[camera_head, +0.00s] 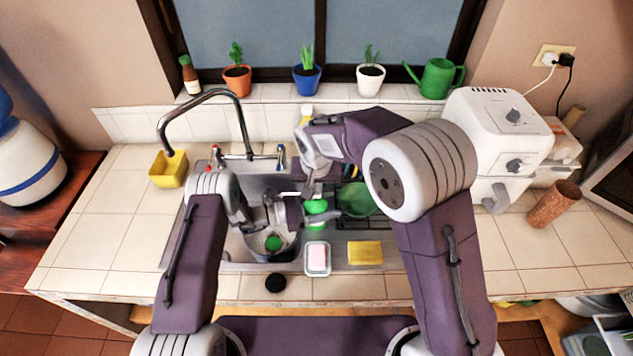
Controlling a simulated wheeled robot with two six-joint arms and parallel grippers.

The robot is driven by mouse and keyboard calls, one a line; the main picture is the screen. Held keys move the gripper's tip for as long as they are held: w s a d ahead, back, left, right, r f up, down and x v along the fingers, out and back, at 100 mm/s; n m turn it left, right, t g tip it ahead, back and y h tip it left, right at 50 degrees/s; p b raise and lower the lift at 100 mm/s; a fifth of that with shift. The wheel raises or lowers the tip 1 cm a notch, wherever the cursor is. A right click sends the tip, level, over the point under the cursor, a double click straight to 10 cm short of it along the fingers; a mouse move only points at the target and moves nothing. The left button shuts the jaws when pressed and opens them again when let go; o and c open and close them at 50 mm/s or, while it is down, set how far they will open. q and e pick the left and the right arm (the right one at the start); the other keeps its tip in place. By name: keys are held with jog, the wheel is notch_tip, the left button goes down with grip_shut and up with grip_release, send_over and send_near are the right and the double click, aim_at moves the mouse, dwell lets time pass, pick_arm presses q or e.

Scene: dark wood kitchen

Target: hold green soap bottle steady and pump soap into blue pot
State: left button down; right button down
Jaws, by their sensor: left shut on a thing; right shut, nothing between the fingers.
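The green soap bottle (317,207) stands at the middle of the sink area, its upper part hidden behind my grippers. My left gripper (302,214) comes from the left and is shut on the bottle's side. My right gripper (312,192) points down over the bottle's top, shut and empty; I cannot tell whether it touches the pump. The blue pot (258,254) sits in the sink basin, left of and nearer than the bottle, partly hidden by my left arm. A green patch shows inside it.
A soap dish (317,259) with a pink bar and a yellow sponge (365,252) lie in front of the bottle. A green bowl (356,199) is to its right. The faucet (243,135) arches behind my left arm. A black stopper (275,283) lies on the front counter.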

pick_arm(q)
jog(key=shift+r, duration=0.1)
pick_arm(e)
jog(key=shift+s+f, duration=0.1)
jog(key=shift+f, duration=0.1)
pick_arm(q)
jog(key=shift+w, duration=0.1)
pick_arm(e)
notch_tip(320, 180, up, 4)
jog(key=shift+r, duration=0.2)
jog(key=v, duration=1)
jog(key=shift+w+a+r, duration=0.1)
jog(key=shift+w+r, duration=0.05)
jog(key=shift+r, duration=0.3)
jog(key=shift+w+a+r, duration=0.1)
jog(key=shift+w+r, duration=0.05)
jog(key=shift+r, duration=0.25)
